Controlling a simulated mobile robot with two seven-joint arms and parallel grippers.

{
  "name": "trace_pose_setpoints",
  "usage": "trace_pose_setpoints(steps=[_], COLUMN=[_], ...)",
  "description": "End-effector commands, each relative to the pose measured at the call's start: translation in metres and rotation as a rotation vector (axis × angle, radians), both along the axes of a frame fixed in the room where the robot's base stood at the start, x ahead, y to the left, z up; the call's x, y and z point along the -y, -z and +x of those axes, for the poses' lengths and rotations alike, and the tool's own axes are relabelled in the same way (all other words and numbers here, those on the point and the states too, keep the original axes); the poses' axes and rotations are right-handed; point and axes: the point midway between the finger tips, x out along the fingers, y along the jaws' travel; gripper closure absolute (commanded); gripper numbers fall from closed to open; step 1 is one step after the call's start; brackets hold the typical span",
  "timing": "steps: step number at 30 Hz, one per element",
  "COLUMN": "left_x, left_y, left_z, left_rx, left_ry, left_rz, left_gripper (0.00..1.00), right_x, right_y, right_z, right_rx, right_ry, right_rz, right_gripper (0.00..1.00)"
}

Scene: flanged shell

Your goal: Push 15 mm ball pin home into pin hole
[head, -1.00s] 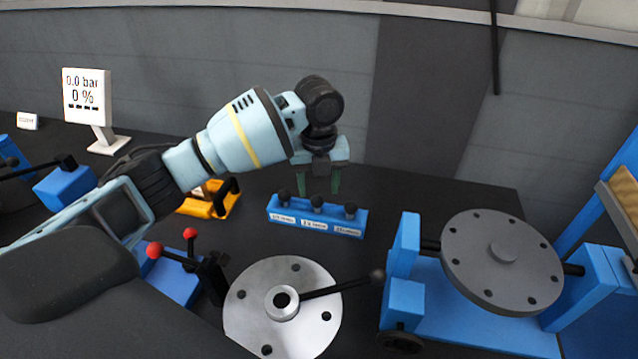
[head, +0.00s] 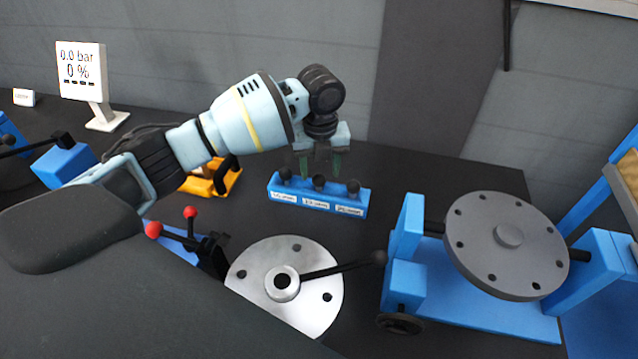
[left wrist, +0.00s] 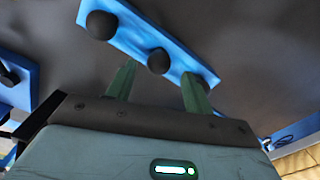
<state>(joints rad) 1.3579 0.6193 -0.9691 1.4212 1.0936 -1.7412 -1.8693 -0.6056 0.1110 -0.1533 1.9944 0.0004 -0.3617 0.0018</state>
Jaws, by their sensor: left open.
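Three pins with black ball heads stand in a blue rack (head: 318,205) with small white labels, too blurred to read surely. The heads are the left one (head: 285,174), the middle one (head: 319,183) and the right one (head: 353,186). I cannot tell which is 15 mm. My left gripper (head: 321,172) is open and empty, fingers pointing down at the rack, close to the middle head. In the left wrist view the middle head (left wrist: 159,61) lies between and beyond the green fingertips (left wrist: 158,72). Which hole is the pin hole is unclear. My right gripper is out of view.
A silver disc (head: 250,285) with holes and a black-knobbed lever stands in front of the rack. A grey flanged disc (head: 480,255) sits on a blue stand at the right. A red-knobbed lever unit (head: 205,245) and yellow tool (head: 212,182) are left.

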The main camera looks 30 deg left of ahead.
Motion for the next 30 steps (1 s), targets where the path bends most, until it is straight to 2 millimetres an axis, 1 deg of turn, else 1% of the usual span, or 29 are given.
trace_pose_setpoints(steps=[1, 3, 7, 11, 16, 17, 28, 30], left_x=[-0.002, -0.004, -0.004, -0.003, -0.003, -0.003, -0.003, -0.003], left_y=[0.009, 0.019, 0.033, 0.038, 0.038, 0.038, 0.038, 0.038], left_z=[0.000, 0.000, 0.001, 0.001, 0.001, 0.001, 0.001, 0.001], left_rx=[-0.005, -0.005, -0.002, 0.000, 0.001, 0.000, -0.001, 0.001], left_ry=[-0.002, -0.002, 0.000, 0.001, 0.001, 0.001, 0.000, 0.000], left_rz=[0.001, 0.001, 0.001, 0.001, 0.001, 0.001, 0.001, 0.001], left_gripper=[0.48, 0.48, 0.48, 0.48, 0.48, 0.49, 0.98, 0.98], right_x=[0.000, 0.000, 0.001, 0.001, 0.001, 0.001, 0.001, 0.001], right_y=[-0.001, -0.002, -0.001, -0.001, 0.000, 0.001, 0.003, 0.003], right_z=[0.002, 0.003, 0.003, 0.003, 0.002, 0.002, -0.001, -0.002], right_rx=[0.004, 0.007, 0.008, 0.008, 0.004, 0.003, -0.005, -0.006], right_ry=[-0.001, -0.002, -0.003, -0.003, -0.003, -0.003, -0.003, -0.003], right_rz=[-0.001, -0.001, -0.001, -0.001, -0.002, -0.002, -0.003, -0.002], right_gripper=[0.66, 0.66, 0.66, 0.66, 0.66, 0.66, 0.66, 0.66])
